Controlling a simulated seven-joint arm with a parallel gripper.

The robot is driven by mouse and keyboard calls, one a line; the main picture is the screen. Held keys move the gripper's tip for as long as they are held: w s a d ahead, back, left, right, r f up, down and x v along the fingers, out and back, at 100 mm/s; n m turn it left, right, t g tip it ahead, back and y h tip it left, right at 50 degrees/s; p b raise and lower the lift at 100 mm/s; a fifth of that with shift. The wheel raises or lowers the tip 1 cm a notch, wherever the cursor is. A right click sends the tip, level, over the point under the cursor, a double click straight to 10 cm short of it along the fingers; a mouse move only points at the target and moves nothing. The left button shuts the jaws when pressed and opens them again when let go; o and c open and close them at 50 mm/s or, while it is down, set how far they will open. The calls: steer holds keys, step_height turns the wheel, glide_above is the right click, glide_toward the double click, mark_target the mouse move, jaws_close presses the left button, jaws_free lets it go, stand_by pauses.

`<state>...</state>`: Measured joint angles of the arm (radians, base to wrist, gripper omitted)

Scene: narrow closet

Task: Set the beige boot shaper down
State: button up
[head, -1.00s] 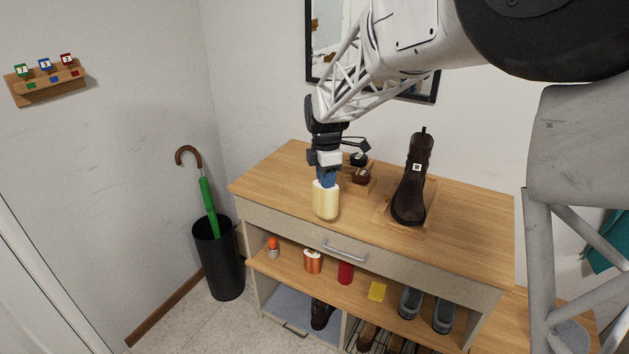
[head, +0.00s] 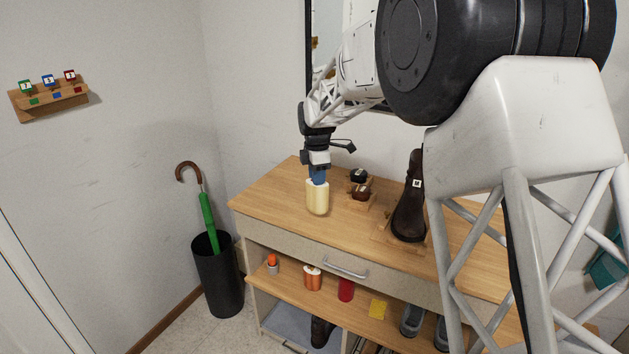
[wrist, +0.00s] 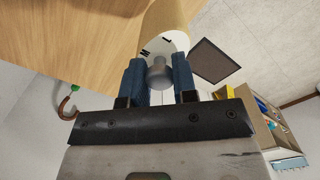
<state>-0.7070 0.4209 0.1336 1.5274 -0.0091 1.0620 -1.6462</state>
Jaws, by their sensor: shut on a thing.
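The beige boot shaper (head: 317,198) is a cream, rounded block hanging below my gripper (head: 318,175), over the left part of the wooden cabinet top (head: 275,192). My gripper points down and its blue fingers are shut on the shaper's grey knob. In the wrist view the knob (wrist: 159,76) sits between the two blue fingers (wrist: 160,85), and the shaper's pale end face (wrist: 160,45) carries dark marks. Whether the shaper's lower end touches the cabinet top, I cannot tell.
A dark brown boot (head: 408,212) stands on a wooden tray to the right, partly behind my arm. Small dark round items (head: 360,192) sit in a wooden holder behind the shaper. An umbrella stand (head: 218,275) is left of the cabinet. The top's left end is clear.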

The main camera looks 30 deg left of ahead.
steer(key=shift+w+a+f, duration=0.2)
steer(key=shift+w+a, duration=1.05)
steer(key=shift+w, duration=0.25)
steer(key=shift+f, duration=1.85)
steer(key=o, duration=0.8)
steer(key=shift+o, duration=0.2)
step_height(320, 180, up, 12)
